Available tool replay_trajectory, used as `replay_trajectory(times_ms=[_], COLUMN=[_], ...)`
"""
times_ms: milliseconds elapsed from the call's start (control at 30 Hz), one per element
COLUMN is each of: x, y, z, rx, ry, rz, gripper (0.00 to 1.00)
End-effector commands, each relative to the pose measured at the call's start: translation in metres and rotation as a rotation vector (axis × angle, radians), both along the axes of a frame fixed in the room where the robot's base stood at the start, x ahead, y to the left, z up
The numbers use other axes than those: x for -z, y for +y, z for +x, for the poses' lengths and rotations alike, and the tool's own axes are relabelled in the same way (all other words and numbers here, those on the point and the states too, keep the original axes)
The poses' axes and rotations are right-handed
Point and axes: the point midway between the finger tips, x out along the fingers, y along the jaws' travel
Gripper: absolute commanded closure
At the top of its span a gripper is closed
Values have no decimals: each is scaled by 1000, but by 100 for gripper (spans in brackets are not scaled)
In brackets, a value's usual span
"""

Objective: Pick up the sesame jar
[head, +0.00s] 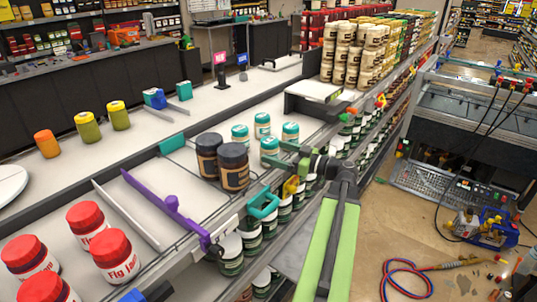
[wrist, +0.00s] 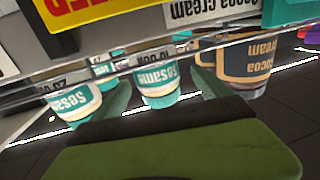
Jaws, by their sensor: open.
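Several sesame jars with teal lids stand grouped on the shelf in the head view, the nearest one (head: 269,149) beside my gripper (head: 284,156). In the wrist view a sesame jar (wrist: 157,79) shows between and beyond my two open green fingers (wrist: 163,93). Another sesame jar (wrist: 75,103) is at the left, outside the fingers. My gripper is open with nothing held, at the shelf's front edge. I cannot tell whether a finger touches a jar.
Dark cocoa cream jars (head: 234,165) stand just left of the sesame jars; one (wrist: 248,62) shows right of my fingers. A purple divider (head: 165,207) and red-lidded fig jam jars (head: 113,254) lie further left. Price signs (wrist: 85,12) and a shelf edge lie close to my wrist.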

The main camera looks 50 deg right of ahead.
Motion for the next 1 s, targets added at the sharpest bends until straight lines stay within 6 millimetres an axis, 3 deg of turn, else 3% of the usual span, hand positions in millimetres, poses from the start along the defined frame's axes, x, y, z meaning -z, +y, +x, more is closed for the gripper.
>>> replay_trajectory(times_ms=[333,600,800,1000], x=[0,1,1,1], y=[2,10,10,10], z=[17,59,60,60], rx=[2,1,4,4], ry=[0,0,0,0], rz=[0,0,0,0], gripper=[13,13,13,37])
